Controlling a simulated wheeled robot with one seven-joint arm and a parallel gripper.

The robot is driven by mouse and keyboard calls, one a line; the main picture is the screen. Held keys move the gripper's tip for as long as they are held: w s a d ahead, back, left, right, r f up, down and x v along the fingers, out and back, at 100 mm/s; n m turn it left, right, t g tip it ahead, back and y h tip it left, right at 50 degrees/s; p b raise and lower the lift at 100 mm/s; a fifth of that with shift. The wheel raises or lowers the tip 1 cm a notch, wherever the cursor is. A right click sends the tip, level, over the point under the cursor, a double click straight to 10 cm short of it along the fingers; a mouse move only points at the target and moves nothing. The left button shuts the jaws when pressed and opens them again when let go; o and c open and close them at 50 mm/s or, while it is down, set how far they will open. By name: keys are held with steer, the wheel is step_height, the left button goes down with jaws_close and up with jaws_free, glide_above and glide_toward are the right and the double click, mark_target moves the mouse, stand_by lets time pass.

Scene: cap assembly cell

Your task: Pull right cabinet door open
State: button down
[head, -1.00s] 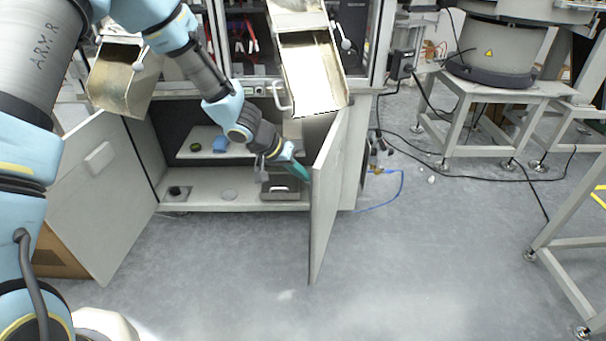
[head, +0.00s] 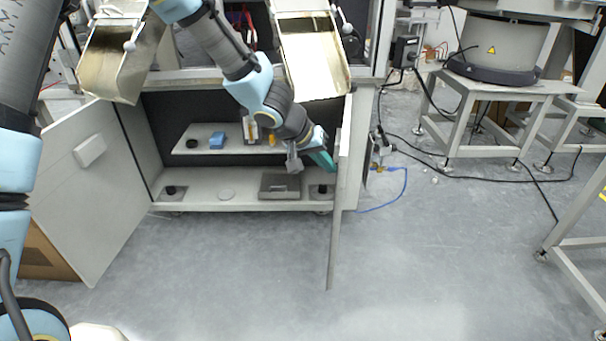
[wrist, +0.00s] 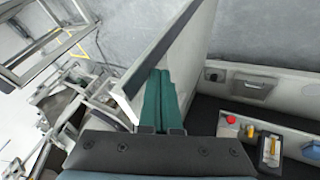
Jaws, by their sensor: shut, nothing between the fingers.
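The right cabinet door (head: 335,225) stands wide open and is seen nearly edge-on in the head view. In the wrist view the door (wrist: 178,50) runs from the lower left to the top. My gripper (head: 325,160), with green fingers, is at the inner side of the door near its upper part. In the wrist view the gripper fingers (wrist: 160,90) are together, with nothing between them, and lie close against the door. I cannot tell whether they touch it. The door's handle is hidden.
The left cabinet door (head: 90,185) also stands open. Inside, a shelf (head: 190,148) holds a blue item (head: 217,140), and a grey metal box (head: 280,187) sits on the cabinet floor. Metal chutes (head: 310,60) hang above. The floor in front is clear.

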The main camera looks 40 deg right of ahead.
steer(key=s+d+n+t+b, duration=0.1)
steer(key=s+d+n+t, duration=0.1)
steer(key=s+d, duration=0.6)
steer(key=shift+s+d+n+b, duration=0.4)
steer(key=shift+s+n, duration=0.2)
steer(key=shift+s, duration=0.25)
